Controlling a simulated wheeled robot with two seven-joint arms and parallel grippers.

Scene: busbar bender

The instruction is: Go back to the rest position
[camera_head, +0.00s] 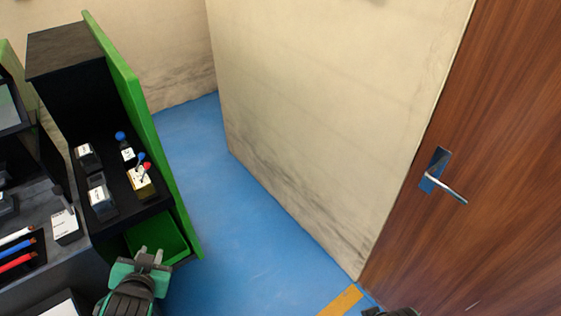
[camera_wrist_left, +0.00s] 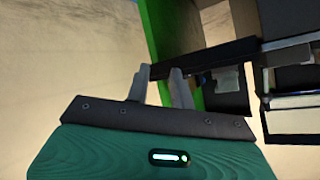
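My left gripper (camera_head: 150,255) is at the bottom left of the head view, in front of the green-edged black shelf unit (camera_head: 147,130). Its two grey fingers stand apart with nothing between them. In the left wrist view the same gripper (camera_wrist_left: 160,72) shows a narrow gap between its fingers, with the green panel behind. No held object shows. A dark part at the bottom edge of the head view may belong to my right arm; no right fingers show.
The shelf holds small labelled devices (camera_head: 101,197) and a switch box (camera_head: 140,181). A green bin (camera_head: 158,238) lies below, close to the left gripper. Red and blue handles (camera_head: 17,262) lie at left. A cream wall and wooden door (camera_head: 490,150) stand right; the blue floor (camera_head: 235,235) between is clear.

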